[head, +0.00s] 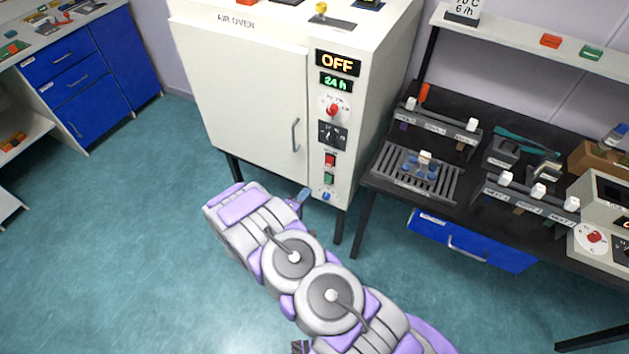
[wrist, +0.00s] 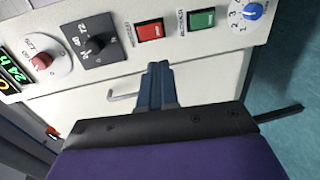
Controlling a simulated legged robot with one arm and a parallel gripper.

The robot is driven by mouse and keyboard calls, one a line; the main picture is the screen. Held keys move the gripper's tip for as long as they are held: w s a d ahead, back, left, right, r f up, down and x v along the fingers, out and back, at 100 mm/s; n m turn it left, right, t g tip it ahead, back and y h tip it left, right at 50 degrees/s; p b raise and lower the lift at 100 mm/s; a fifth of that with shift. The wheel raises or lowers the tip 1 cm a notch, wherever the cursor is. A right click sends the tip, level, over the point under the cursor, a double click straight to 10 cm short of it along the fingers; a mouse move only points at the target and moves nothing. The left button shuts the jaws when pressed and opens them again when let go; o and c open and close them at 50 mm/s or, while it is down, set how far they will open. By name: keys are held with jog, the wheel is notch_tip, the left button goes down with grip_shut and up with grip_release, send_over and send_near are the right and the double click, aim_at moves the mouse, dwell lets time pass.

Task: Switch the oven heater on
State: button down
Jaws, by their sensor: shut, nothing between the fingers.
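The white air oven (head: 245,85) stands with its door shut and its display (head: 337,63) reading OFF. On its panel are a red rocker switch (head: 330,160) and a green one (head: 328,178). In the wrist view, the red switch (wrist: 150,31) and green switch (wrist: 201,20) sit side by side. Their small labels are hard to read. My gripper (head: 304,194) is low in front of the oven, near the panel's lower end. In the wrist view, its blue-grey fingers (wrist: 159,70) are together and empty, pointing towards the panel's edge near the red switch, apparently apart from it.
The panel also has a red knob (head: 333,110), a black dial (head: 332,135) and a blue knob (head: 326,196). The door handle (head: 295,135) sticks out left of the panel. A dark bench (head: 385,172) with racks stands right. Open floor (head: 110,220) lies left.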

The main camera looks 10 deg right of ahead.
aim_at(328, 165)
jog(key=b+x, duration=0.3)
jog(key=x, duration=1)
jog(key=shift+d, duration=0.15)
jog(key=shift+w+d, duration=0.2)
jog(key=shift+d, duration=0.1)
jog(key=shift+w, duration=0.2)
jog(key=shift+s, duration=0.15)
